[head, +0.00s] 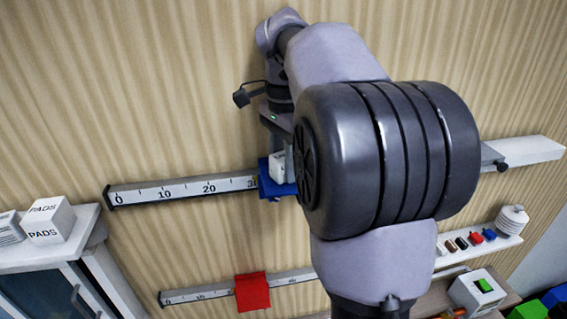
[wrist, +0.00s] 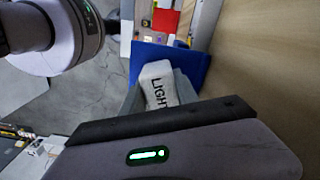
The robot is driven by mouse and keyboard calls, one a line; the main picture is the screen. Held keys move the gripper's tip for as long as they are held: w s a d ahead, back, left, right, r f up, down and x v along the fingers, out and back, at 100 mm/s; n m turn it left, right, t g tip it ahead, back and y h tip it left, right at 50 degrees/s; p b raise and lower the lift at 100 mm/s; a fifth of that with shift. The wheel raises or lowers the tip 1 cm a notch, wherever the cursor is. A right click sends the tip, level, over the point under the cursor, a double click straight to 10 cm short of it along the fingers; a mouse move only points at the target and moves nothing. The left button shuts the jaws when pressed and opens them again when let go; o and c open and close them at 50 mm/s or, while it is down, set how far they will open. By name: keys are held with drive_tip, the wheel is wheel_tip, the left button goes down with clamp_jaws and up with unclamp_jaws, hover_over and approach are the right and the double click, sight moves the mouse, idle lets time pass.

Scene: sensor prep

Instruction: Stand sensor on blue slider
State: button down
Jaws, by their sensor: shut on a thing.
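The sensor is a white block marked "LIGHT" (wrist: 160,84) in the wrist view. My gripper (wrist: 158,95) is shut on it, with a grey finger on each side. The blue slider (wrist: 205,66) lies right behind and around the sensor in that view. In the head view the blue slider (head: 272,186) sits on the upper rail near the 30 mark, and the white sensor (head: 277,166) shows just at its top. My arm hides the right part of both. I cannot tell whether the sensor's base touches the slider.
The upper scale rail (head: 180,190) runs along the wall. A lower rail carries a red slider (head: 251,292). White PADS boxes (head: 48,222) stand on a cabinet at left. A small shelf (head: 480,247) with several small items is at right.

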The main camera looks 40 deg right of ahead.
drive_tip(key=shift+d, duration=0.1)
drive_tip(key=shift+f, duration=0.15)
drive_tip(key=c, duration=0.9)
unclamp_jaws()
